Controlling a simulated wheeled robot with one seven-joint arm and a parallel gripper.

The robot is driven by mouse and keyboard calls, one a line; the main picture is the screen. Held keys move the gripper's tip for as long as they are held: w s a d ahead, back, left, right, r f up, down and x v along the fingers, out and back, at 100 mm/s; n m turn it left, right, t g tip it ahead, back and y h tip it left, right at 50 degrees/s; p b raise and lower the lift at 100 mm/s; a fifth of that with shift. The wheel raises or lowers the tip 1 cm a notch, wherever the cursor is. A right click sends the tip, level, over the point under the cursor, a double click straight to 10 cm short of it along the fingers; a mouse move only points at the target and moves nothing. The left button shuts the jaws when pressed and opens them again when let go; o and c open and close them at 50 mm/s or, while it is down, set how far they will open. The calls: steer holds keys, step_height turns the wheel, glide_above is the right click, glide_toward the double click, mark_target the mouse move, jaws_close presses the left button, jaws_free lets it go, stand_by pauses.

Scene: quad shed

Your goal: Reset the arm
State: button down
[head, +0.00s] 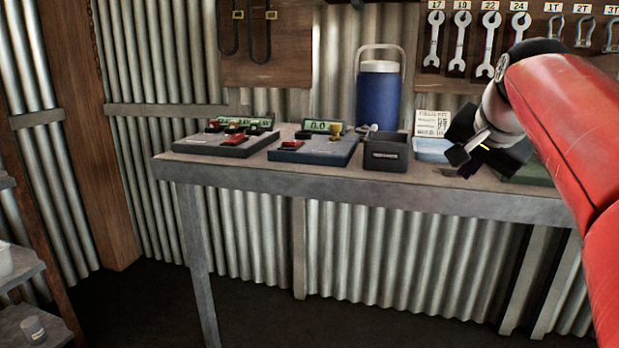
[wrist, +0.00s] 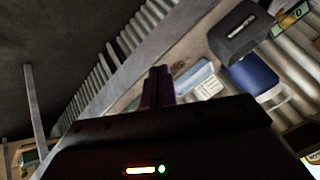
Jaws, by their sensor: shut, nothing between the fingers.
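My red arm (head: 575,130) reaches in from the right in the head view. My gripper (head: 458,156) is above the right part of the workbench (head: 400,190), apart from the things on it as far as I can tell. Its dark fingers are shut with nothing between them. In the wrist view the gripper fingers (wrist: 158,88) show close together at the middle, with the bench and floor tilted behind them.
On the bench stand two display units (head: 225,141) (head: 315,147), a dark open box (head: 387,153), a blue jug (head: 380,95) and a light blue tray (head: 432,150). Wrenches (head: 461,40) hang on the back board. A shelf (head: 30,310) stands at lower left. The floor before the bench is clear.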

steer(key=s+a+f+n+g, duration=0.1)
steer(key=s+a+f+n, duration=0.2)
steer(key=s+f, duration=0.4)
steer(key=s+a+f+n+g, duration=0.1)
steer(key=s+a+f+n, duration=0.2)
steer(key=s+f, duration=0.4)
steer(key=s+a+f+n+y, duration=0.1)
steer(key=s+a+f+n, duration=0.2)
steer(key=s+a+f, duration=0.2)
step_height(320, 180, down, 8)
steer(key=s, duration=0.3)
steer(key=shift+r+g, duration=0.15)
steer(key=shift+g, duration=0.25)
steer(key=shift+w, duration=0.1)
